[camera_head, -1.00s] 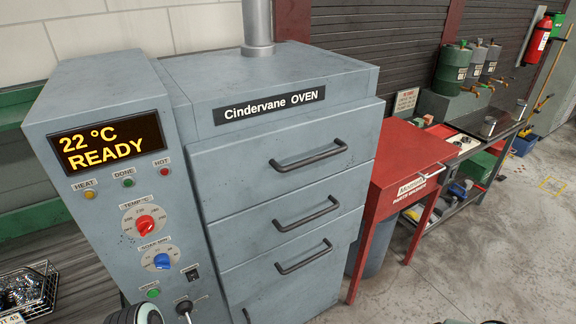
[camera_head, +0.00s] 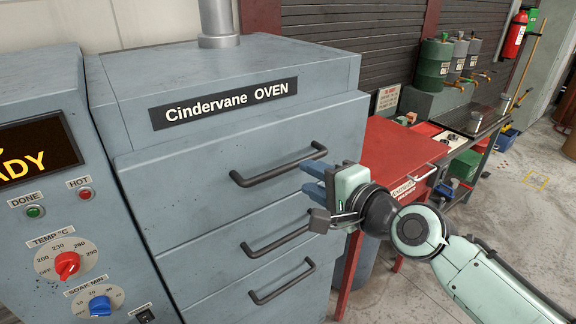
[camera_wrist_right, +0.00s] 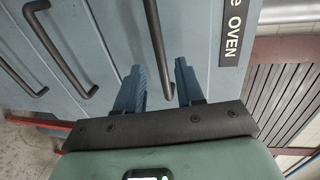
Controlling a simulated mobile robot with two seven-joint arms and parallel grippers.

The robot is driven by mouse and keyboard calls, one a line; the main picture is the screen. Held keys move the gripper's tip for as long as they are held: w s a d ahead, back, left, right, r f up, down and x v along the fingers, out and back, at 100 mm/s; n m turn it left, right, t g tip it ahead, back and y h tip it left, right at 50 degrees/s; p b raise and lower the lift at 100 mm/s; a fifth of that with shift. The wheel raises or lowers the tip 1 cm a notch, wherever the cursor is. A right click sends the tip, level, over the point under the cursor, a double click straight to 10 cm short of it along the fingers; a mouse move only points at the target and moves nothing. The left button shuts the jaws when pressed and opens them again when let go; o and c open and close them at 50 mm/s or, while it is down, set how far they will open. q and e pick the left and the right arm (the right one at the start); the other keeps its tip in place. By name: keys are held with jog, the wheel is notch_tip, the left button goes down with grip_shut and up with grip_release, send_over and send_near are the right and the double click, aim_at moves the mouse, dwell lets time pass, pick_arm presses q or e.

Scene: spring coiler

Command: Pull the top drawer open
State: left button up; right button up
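The top drawer (camera_head: 200,205) of the grey oven is shut, with a dark bar handle (camera_head: 280,166) across its front. My right gripper (camera_head: 312,180) is just right of and slightly below that handle's right end. Its two blue fingers point at the drawer front. In the right wrist view, the gripper (camera_wrist_right: 157,88) is open, and the top handle (camera_wrist_right: 157,40) shows between the lines of its fingers. I cannot tell whether the fingertips reach past the bar. Nothing is held. My left gripper is not in view.
Two lower drawers have a middle handle (camera_head: 275,240) and a bottom handle (camera_head: 283,282). A control panel with a red knob (camera_head: 67,264) is on the left. A red table (camera_head: 405,150) stands close on the right. Open floor lies at the lower right.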

aim_at(291, 168)
jog(key=x, duration=0.8)
jog(key=shift+w+p, duration=0.1)
jog(key=shift+p, duration=0.2)
grip_shut()
